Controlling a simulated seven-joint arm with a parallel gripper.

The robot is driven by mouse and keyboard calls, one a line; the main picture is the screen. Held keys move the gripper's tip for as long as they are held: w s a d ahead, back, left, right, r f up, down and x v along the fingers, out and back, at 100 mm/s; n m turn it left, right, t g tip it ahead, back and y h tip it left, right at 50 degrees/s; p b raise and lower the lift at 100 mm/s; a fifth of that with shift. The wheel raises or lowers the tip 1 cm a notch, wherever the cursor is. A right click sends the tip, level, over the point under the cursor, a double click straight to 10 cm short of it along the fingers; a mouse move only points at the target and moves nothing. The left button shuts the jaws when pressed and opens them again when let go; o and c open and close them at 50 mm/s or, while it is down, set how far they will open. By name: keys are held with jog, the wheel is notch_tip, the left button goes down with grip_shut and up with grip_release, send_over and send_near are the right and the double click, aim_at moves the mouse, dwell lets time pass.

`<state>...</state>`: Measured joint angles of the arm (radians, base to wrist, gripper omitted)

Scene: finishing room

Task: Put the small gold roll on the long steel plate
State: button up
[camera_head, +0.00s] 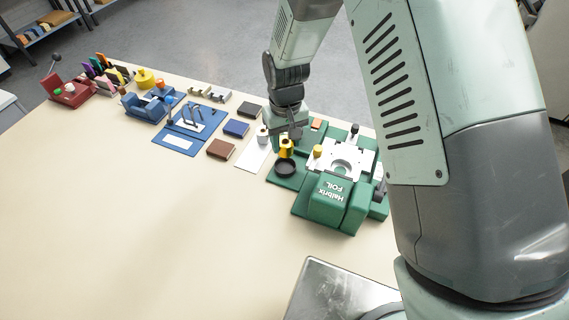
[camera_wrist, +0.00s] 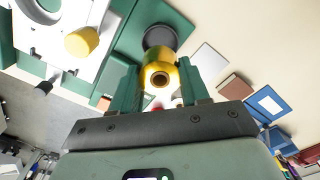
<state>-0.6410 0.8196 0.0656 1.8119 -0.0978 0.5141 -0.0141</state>
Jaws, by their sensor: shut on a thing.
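My gripper (camera_head: 287,141) is shut on a gold roll (camera_wrist: 160,76) with a dark hole in its end. In the head view this roll (camera_head: 286,150) shows just below the fingers, above the green base and behind a black round dish (camera_head: 285,170). A second, smaller-looking gold cylinder (camera_head: 318,151) stands on the silver top of the green foil machine (camera_head: 340,205); it also shows in the wrist view (camera_wrist: 82,41). A pale flat plate (camera_head: 251,161) lies left of the green base; I cannot tell if it is the long steel plate.
A white roll (camera_head: 262,137) stands near the pale plate's far end. Brown (camera_head: 221,149) and blue (camera_head: 236,128) blocks lie left of it, then a blue fixture (camera_head: 190,125) and a red one (camera_head: 68,90). The table's front left is clear.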

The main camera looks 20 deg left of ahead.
jog(key=a+r+n, duration=0.1)
jog(key=a+n, duration=0.3)
jog(key=a, duration=0.6)
jog(key=shift+n, duration=0.3)
jog(key=f, duration=0.5)
jog(key=shift+s+a, duration=0.15)
jog(key=shift+a, duration=0.2)
jog(key=shift+f, duration=2.05)
jog(key=o, duration=1)
jog(key=shift+f, duration=0.15)
notch_tip(320, 180, up, 12)
jog(key=shift+r, duration=0.15)
